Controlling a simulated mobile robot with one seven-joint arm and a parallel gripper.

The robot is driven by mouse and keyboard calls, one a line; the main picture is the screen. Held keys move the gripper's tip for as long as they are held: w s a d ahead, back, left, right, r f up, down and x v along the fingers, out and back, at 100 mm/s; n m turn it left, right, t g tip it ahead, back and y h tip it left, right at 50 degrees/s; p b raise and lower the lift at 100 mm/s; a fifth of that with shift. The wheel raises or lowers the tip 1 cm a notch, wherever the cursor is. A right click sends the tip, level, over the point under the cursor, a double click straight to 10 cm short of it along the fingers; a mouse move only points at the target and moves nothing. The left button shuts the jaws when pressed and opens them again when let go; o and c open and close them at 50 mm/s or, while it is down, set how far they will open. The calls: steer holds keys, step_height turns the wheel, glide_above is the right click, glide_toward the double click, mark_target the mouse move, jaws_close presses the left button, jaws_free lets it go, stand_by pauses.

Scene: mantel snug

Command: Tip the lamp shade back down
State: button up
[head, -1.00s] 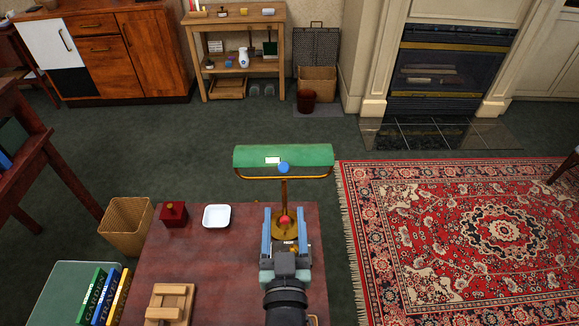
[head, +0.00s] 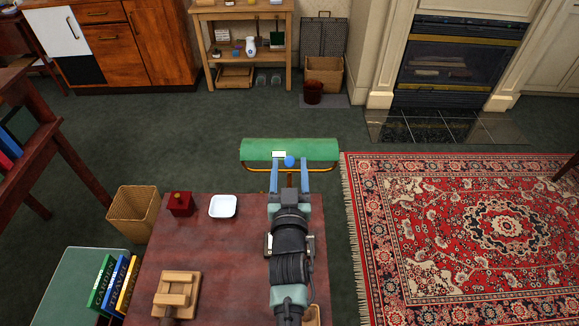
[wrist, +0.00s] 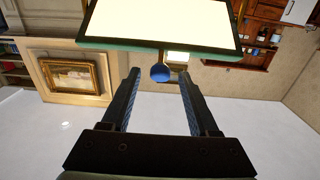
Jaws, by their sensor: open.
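The desk lamp's green shade (head: 318,149) lies level across the far edge of the red-brown table, on a brass bracket. A blue ball knob (head: 289,161) sits at the middle of its near edge, beside a small white patch. In the wrist view the shade's bright underside (wrist: 160,20) fills the top, with the blue knob (wrist: 160,72) below it. My gripper (head: 289,168) is open, one finger each side of the knob; a gap shows on both sides in the wrist view (wrist: 158,78). The lamp's stem and base are hidden behind my arm.
The table (head: 215,265) bears a red box (head: 181,206), a white dish (head: 223,206) and a wooden block piece (head: 177,290) left of my arm. A wicker basket (head: 133,213) and books (head: 115,285) stand further left. Open floor lies beyond the lamp, with a patterned rug (head: 460,230) right.

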jaws_close()
stand_by(1.4)
